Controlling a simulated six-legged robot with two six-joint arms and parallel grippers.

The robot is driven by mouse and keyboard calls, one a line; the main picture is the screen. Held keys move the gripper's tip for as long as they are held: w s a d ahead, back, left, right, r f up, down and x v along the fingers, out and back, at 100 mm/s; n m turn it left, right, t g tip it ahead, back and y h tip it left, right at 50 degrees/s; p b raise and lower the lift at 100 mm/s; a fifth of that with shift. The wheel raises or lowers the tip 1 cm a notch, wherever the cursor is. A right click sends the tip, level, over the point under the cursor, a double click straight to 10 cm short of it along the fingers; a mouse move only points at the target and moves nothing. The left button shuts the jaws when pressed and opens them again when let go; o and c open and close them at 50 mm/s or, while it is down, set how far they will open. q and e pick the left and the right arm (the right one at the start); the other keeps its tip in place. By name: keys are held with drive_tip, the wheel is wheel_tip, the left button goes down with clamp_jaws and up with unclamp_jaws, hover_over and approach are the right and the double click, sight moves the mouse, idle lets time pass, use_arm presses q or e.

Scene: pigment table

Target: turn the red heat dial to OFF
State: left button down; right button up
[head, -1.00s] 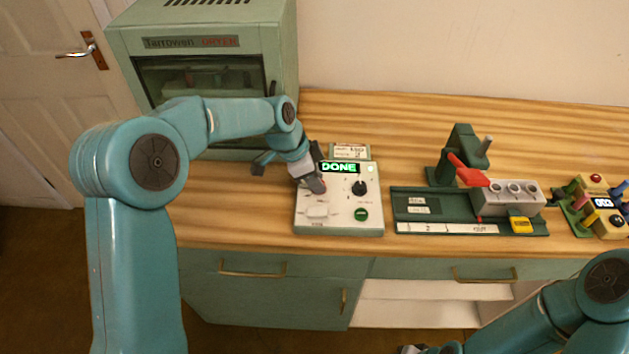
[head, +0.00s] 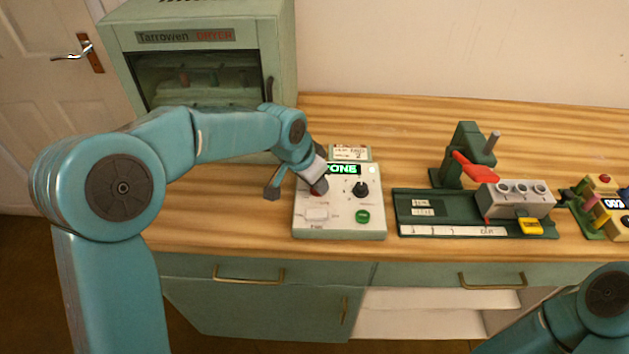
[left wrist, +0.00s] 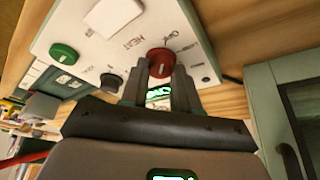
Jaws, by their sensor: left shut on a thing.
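The red heat dial (left wrist: 160,62) sits on the white control panel (head: 367,233); the word HEAT shows beside it in the left wrist view. My left gripper (left wrist: 160,82) is shut on the dial, one finger on each side. In the head view, the left gripper (head: 320,184) comes down on the panel's left part and mostly hides the dial. Small labels around the dial are too blurred to read surely, and I cannot tell its exact setting. My right gripper is out of view.
The panel also has a green lit display (head: 343,169), partly covered by my gripper, a black knob (head: 360,189), a green button (head: 362,216) and a white switch (head: 316,213). A green dryer (head: 284,60) stands behind. A green press (head: 467,150) stands to the right.

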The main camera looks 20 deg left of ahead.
use_arm(q)
drive_tip(key=shift+d+f, duration=0.1)
idle(0.3)
drive_tip(key=c, duration=0.8)
unclamp_jaws()
drive_tip(key=shift+c, duration=0.2)
drive_tip(key=shift+w, duration=0.1)
drive_tip(key=v, duration=1.6)
